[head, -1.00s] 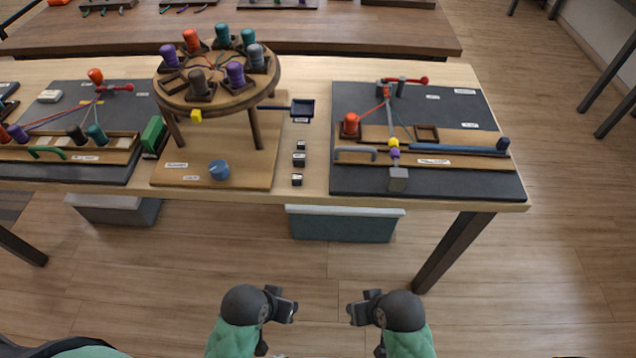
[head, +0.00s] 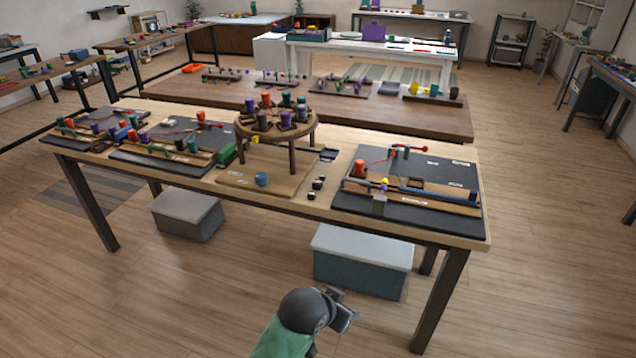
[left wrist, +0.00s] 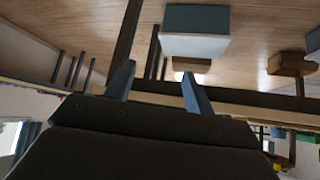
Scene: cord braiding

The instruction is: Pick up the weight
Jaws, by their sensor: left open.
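Small dark block weights stand in a short row on the table in the head view: one at the front (head: 312,195), one in the middle (head: 317,185) and one behind (head: 322,178). A grey block (head: 379,206) hangs at the front edge of the right black board (head: 440,222). My left gripper (head: 345,308) is low in front of the table, well apart from all the weights. It is open and empty; its two fingers also show in the left wrist view (left wrist: 158,82). My right gripper is out of view.
The round braiding stand (head: 277,122) with coloured bobbins stands left of the weights, a blue knob (head: 262,179) before it. A small dark blue tray (head: 328,154) lies behind them. Lidded bins (head: 362,268) (head: 187,214) stand under the table (head: 300,207). Floor in front is clear.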

